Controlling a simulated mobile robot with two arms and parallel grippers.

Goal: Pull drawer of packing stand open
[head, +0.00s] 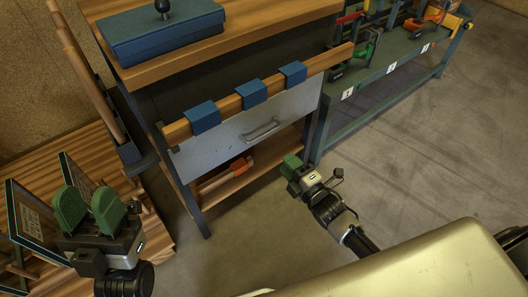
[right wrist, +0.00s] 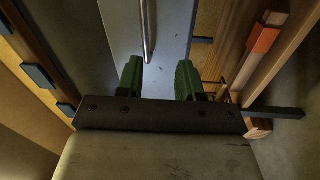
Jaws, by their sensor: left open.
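The packing stand (head: 110,70) stands at the upper middle of the head view, with a wooden top and dark legs. Its drawer (head: 220,142) has a grey front with a metal bar handle (head: 262,131). My right gripper (head: 291,163) is below and right of the handle, apart from it. In the right wrist view the right gripper (right wrist: 158,78) has its green fingers apart and empty. The handle (right wrist: 147,35) lies ahead of them, nearer the left finger, on the grey front (right wrist: 172,30). My left gripper (head: 90,208) is open and empty at lower left, away from the stand.
A blue box (head: 160,35) with a black knob sits on the stand's top. Blue clips (head: 203,117) hang on the wooden rail above the drawer front. An orange-headed tool (head: 238,167) lies on the lower shelf. A tool bench (head: 385,85) stands right. Floor in front is clear.

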